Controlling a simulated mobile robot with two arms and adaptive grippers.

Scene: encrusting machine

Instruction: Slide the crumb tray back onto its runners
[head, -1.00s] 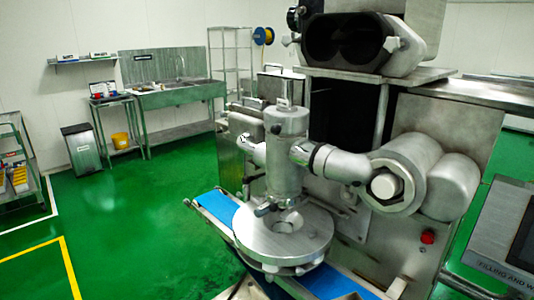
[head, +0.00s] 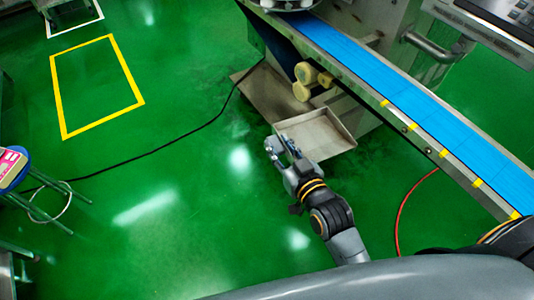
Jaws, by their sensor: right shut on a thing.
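The crumb tray (head: 318,135) is a shallow grey metal tray with raised walls, low below the blue conveyor belt in the head view. My right gripper (head: 281,147) is at its near left edge and is shut on it. A flat grey metal surface (head: 270,97) lies just behind and left of the tray, under the machine. I cannot make out separate runners or whether the tray touches that surface. My left gripper is not in view.
The blue conveyor belt (head: 400,80) runs diagonally above and right of the tray. Pale rollers (head: 304,78) sit beneath it. A black cable (head: 165,147) and a red hose (head: 404,205) lie on the green floor. A blue stool (head: 14,172) stands left. The floor left of my gripper is open.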

